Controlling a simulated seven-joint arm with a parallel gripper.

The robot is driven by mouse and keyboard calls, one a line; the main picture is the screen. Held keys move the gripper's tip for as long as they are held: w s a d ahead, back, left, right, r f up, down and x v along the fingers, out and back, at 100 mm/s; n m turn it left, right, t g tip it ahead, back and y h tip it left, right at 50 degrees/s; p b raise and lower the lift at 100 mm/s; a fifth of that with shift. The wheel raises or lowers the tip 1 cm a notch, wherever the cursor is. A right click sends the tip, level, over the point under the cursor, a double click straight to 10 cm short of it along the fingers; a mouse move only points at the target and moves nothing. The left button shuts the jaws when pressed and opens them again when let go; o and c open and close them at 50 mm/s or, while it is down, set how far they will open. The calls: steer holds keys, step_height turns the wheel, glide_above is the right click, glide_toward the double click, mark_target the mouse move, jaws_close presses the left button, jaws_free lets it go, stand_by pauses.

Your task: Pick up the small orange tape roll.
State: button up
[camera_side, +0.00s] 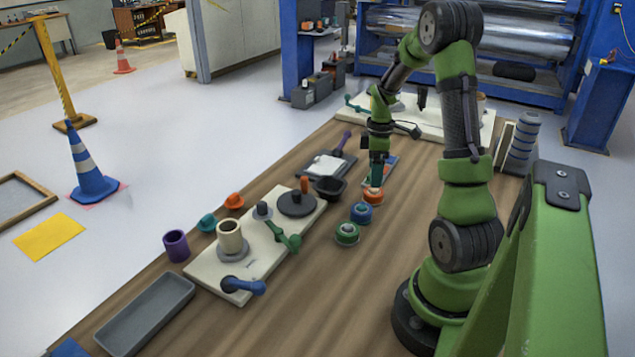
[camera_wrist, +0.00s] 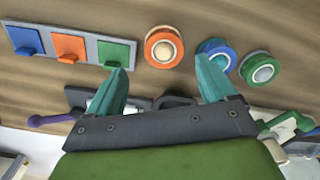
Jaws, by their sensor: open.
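The small orange tape roll (camera_side: 372,196) lies on the wooden table at the head of a short row of rolls. In the wrist view the orange tape roll (camera_wrist: 164,47) has a pale core and sits just beyond the fingertips, between them from side to side. My gripper (camera_side: 376,182) points down close to the roll in the side view, partly overlapping it. In the wrist view my gripper (camera_wrist: 163,68) has its two teal fingers wide apart with nothing between them. Whether a finger touches the roll cannot be told.
A blue roll (camera_side: 361,213) and a green roll (camera_side: 347,234) sit close by in the row. A grey strip with blue, orange and green pads (camera_wrist: 70,46) lies on the other side. A black bowl (camera_side: 329,188) and a cream board (camera_side: 210,272) stand left.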

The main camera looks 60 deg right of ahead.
mark_target(373, 195)
steer(key=f, duration=0.5)
steer(key=shift+s+a+f, duration=0.15)
steer(key=shift+a+f, duration=0.1)
steer(key=shift+f, duration=0.05)
steer(key=shift+c, duration=0.2)
steer(key=c, duration=1.1)
steer(key=shift+r, duration=0.1)
